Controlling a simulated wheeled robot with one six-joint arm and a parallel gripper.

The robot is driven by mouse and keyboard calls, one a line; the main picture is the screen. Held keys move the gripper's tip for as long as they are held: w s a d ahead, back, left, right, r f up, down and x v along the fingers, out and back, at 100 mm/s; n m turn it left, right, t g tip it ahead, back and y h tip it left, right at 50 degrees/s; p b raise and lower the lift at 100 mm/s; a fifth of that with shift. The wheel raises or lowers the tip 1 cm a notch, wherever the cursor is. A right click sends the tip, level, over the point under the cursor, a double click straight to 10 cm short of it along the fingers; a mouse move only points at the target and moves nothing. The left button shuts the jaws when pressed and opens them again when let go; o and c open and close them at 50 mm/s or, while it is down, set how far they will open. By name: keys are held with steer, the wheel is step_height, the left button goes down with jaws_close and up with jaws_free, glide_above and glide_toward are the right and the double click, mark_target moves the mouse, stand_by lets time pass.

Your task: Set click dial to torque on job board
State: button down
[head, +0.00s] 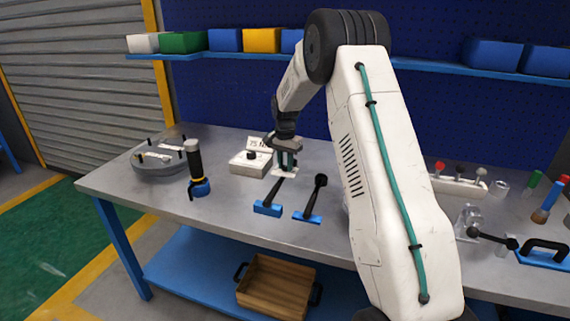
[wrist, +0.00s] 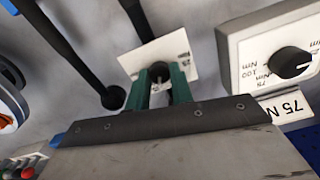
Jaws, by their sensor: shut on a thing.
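The click dial is a black knob (wrist: 290,62) on a white box (head: 243,165) left of my gripper in the head view. Torque markings, 75 and 100 among them, are printed beside the knob. A light mark shows on its edge, on the side away from the printing visible here. The job board is a white card (head: 259,144) reading 75 Nm behind the box; it also shows in the wrist view (wrist: 285,106). My gripper (head: 287,161), with green fingers, is shut on a small dark piece (wrist: 159,71) at a white square plate (wrist: 177,51), apart from the dial.
Two black-handled tools with blue heads (head: 267,208) lie in front of my gripper. A rack with coloured knobs (head: 459,183) is at right. Bare bench lies between the torch-like tool and the box.

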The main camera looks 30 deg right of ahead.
mark_target(285, 166)
steer(key=shift+m, duration=0.4)
steer(key=c, duration=1.2)
jaws_free()
step_height(285, 166, up, 8)
steer(key=shift+f, duration=0.1)
